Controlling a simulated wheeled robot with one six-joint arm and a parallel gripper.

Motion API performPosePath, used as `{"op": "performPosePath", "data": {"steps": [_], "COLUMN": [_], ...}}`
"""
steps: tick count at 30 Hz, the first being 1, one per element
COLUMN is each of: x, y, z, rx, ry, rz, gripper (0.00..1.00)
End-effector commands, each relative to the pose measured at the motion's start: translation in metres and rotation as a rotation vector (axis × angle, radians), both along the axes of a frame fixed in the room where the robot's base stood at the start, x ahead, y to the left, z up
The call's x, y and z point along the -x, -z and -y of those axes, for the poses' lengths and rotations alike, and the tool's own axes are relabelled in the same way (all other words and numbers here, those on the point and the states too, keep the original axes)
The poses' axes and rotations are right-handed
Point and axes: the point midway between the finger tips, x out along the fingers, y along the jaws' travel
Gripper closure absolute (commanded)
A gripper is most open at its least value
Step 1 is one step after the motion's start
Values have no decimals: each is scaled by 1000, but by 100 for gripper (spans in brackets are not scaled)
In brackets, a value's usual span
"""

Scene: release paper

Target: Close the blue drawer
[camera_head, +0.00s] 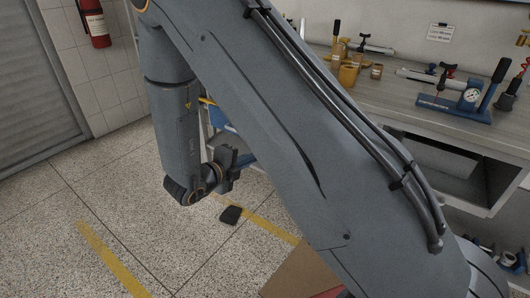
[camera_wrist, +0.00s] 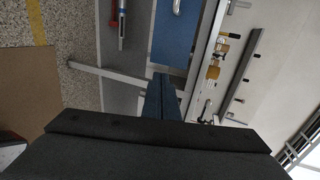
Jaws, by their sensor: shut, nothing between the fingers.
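The blue drawer (camera_head: 221,116) shows only in part in the head view, behind my arm. In the wrist view a blue panel (camera_wrist: 174,42) with a silver handle (camera_wrist: 179,6) lies at the top centre, beside a grey surface bearing tools. I cannot tell how far the drawer stands out. My gripper (camera_wrist: 160,82) is shut and empty, its tips near the lower end of the blue panel. Whether they touch it I cannot tell. In the head view my gripper (camera_head: 240,160) is low beside the bench, partly hidden.
The workbench (camera_head: 403,95) at right carries a blue tool with a gauge (camera_head: 471,96) and several yellow containers. An open shelf compartment (camera_head: 440,152) is below. A small dark object (camera_head: 231,214) lies on the floor. Speckled floor at left is clear. A fire extinguisher (camera_head: 95,24) hangs on the wall.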

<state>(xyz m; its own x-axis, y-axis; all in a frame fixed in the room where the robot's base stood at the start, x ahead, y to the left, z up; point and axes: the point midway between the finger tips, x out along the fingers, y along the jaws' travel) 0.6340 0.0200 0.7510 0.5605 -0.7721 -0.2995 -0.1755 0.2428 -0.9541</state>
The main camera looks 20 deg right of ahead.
Motion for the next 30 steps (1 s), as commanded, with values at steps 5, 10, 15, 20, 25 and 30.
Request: {"op": "performPosePath", "data": {"steps": [5,10,15,20,25,30], "x": [-12,-31,-50,-64,-74,-77], "y": [6,16,26,28,28,28], "z": [20,46,71,91,103,108], "rx": [2,0,0,0,0,1], "ry": [6,5,4,3,1,0], "rz": [1,0,0,0,0,-1], "gripper": [100,100,100,100,100,100]}}
